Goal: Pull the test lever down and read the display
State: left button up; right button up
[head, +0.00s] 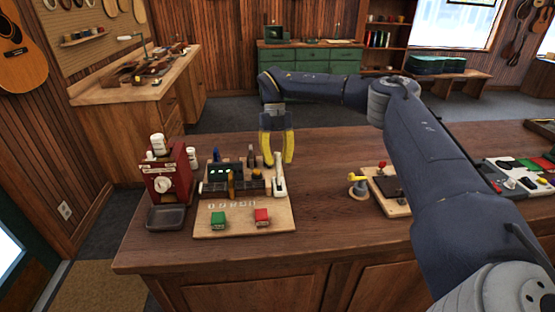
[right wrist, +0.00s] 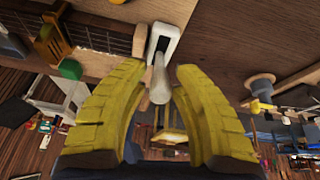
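The test board (head: 240,222) stands on the counter with a dark display (head: 219,171) at its back left. The small bright marks on the display are too small to read. The white test lever (head: 279,178) stands upright at the board's right side. My right gripper (head: 277,158) is at the lever's top, fingers pointing down. In the right wrist view the yellow fingers (right wrist: 160,85) are open, one on each side of the lever's pale handle (right wrist: 159,82), with gaps between. My left gripper is not in view.
A red machine (head: 171,175) with a grey tray (head: 166,217) stands left of the board. Green (head: 218,220) and red (head: 262,217) blocks sit on the board's front. A wooden fixture (head: 392,190) lies to the right. The counter between is clear.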

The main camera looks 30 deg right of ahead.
grip_shut()
